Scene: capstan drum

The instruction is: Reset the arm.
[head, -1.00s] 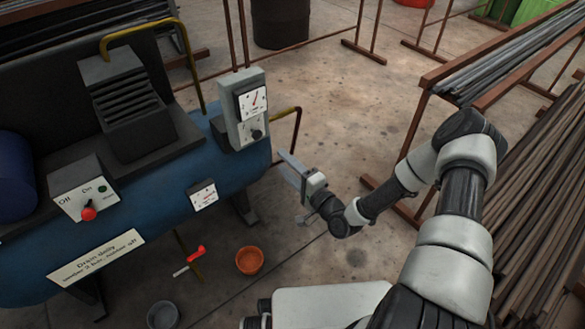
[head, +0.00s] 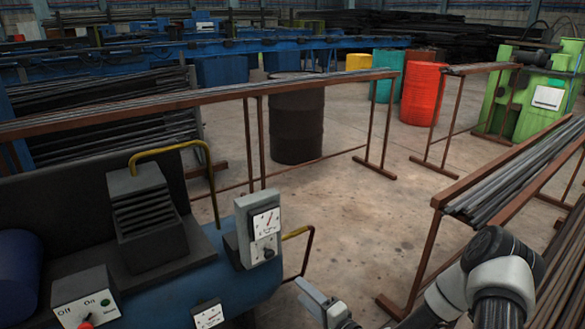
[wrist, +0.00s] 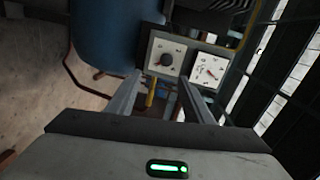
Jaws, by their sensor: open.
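My gripper (head: 310,291) is at the lower edge of the head view, to the right of the blue tank (head: 165,290) and apart from it. In the wrist view its two fingers (wrist: 160,78) are spread with nothing between them. Beyond the fingertips is the grey gauge box, with a knob dial (wrist: 165,58) and a needle gauge (wrist: 208,70). My arm reaches in from the lower right of the head view, bent at the elbow. Much of the forearm and wrist is cut off by the frame's bottom edge.
The grey gauge box (head: 243,232) stands on the tank beside a yellow bent pipe (head: 304,232). An Off/On switch box (head: 86,300) is at lower left. A rack of metal bars (head: 505,180) stands right, near my arm. Open concrete floor (head: 345,215) lies beyond the gripper.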

